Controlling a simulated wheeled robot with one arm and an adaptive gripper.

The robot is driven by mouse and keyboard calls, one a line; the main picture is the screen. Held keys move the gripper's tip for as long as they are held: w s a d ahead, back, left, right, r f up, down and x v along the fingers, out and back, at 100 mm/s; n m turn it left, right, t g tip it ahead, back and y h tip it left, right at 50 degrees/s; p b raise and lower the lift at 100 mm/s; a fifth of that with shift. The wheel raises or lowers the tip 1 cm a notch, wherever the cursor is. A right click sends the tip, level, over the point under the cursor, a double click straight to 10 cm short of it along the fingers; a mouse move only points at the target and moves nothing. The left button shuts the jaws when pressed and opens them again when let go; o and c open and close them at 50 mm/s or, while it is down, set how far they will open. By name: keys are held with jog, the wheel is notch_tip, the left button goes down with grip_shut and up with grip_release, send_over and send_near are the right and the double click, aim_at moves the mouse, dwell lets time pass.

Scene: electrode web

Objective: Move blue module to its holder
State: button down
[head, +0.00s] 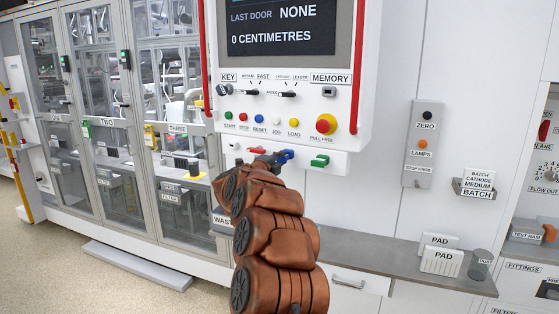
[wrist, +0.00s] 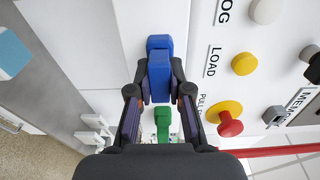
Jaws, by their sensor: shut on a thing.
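The blue module (wrist: 159,78) is between the two fingertips of my gripper (wrist: 160,85) in the wrist view, and the gripper is shut on it. A second blue face (wrist: 160,43) shows just beyond it; I cannot tell whether it is the same module or a blue holder behind it. In the head view my gripper (head: 268,159) is at the ledge under the control panel, with blue (head: 286,154) showing just right of its tip. The arm hides part of the ledge.
A green module (head: 319,160) sits close to the right on the ledge, and a red one (head: 256,149) to the left. The control panel (head: 290,105) with knobs and a red-yellow stop button (head: 326,123) overhangs them. A grey counter (head: 380,262) lies lower right.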

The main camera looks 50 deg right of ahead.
jog(key=shift+w+d, duration=0.2)
jog(key=shift+d, duration=0.4)
jog(key=c, duration=1)
grip_release()
jog(key=v, duration=1.2)
